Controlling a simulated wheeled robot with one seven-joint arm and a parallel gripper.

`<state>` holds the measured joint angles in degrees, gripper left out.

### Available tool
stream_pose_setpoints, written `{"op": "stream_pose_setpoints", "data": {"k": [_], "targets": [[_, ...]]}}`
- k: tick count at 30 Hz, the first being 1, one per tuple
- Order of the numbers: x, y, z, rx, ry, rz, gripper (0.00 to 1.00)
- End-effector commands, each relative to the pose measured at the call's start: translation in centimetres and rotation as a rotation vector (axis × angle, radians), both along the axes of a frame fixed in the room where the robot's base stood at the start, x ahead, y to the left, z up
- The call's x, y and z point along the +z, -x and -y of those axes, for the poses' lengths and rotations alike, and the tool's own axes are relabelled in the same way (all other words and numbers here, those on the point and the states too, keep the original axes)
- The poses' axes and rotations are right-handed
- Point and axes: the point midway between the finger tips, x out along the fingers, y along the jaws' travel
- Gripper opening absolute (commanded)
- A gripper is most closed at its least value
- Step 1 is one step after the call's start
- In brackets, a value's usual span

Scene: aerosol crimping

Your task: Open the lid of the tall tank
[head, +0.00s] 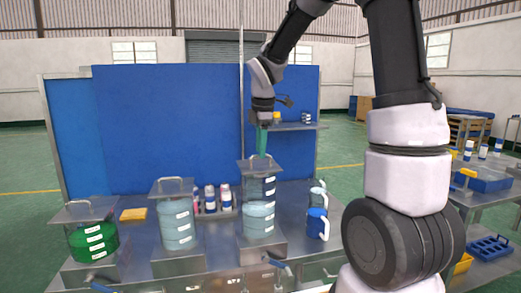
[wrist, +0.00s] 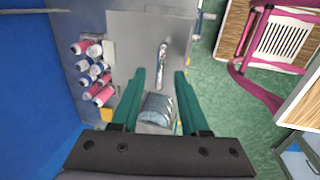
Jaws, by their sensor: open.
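The tall tank (head: 258,222) stands at the right end of a row of three clear tanks in the head view. It holds pale blue liquid and has white labels. Its flat square metal lid (head: 246,164) lies on top, with an arched handle in the middle, partly hidden by my fingers. My gripper (head: 262,155) points down over this lid, its teal fingers close to the handle. I cannot tell whether they touch it. In the wrist view my gripper (wrist: 160,73) has its two fingers apart, with a grey metal surface beyond and nothing visibly clamped.
To the left stand a light blue tank (head: 177,228) and a green tank (head: 92,240). Several small bottles (head: 210,198) stand behind, between the tanks. A blue and white jug (head: 317,222) is just right of the tall tank. A blue panel (head: 165,125) closes the back.

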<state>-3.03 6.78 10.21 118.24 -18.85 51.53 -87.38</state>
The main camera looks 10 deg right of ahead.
Motion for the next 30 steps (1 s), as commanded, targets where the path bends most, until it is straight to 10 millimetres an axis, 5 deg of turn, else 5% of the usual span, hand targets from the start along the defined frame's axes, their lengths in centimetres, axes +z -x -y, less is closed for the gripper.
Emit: {"op": "stream_pose_setpoints", "data": {"k": [11,12,15,16,30], "targets": [[-0.84,-0.17,0.0,0.0,0.0,0.001,0.45],[-0.84,-0.17,-0.01,0.0,0.0,0.001,0.41],[-0.83,-0.17,0.0,0.0,0.0,0.001,0.03],[-0.83,-0.17,0.0,0.0,0.0,0.001,0.0],[-0.81,-0.16,-0.01,0.0,0.0,0.001,0.0]]}}
